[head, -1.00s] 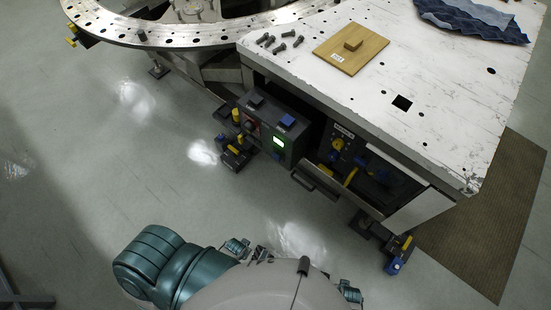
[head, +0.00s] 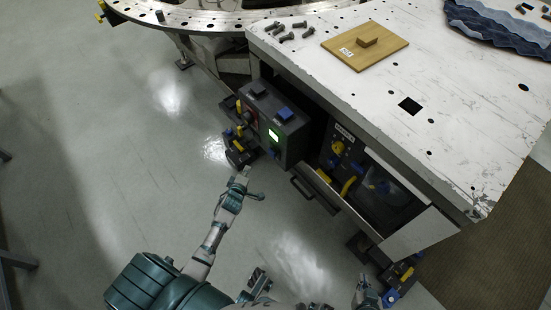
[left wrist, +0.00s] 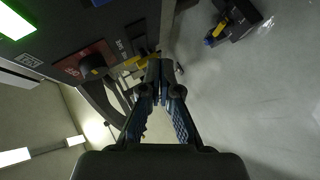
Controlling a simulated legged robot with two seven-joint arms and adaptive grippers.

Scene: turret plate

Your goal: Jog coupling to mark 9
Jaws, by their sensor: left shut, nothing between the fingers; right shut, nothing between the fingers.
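The turret plate is a metal ring (head: 205,22) with a row of holes, at the top of the head view and cut off by its edge. A dark control box (head: 272,130) with a lit green screen (head: 273,135) hangs below the bench. The left wrist view shows its black knob (left wrist: 92,66) on a red plate and the screen (left wrist: 12,24). I cannot make out the coupling or mark 9. My left gripper (head: 241,178) is shut and empty, below the box's left side; its fingertips (left wrist: 161,72) point toward the box. My right gripper (head: 366,292) is shut and empty at the bottom edge.
The white bench (head: 455,130) carries several bolts (head: 290,32), a wooden board (head: 365,46) and a blue cloth (head: 495,25). An open drawer (head: 330,192) juts out right of the box.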

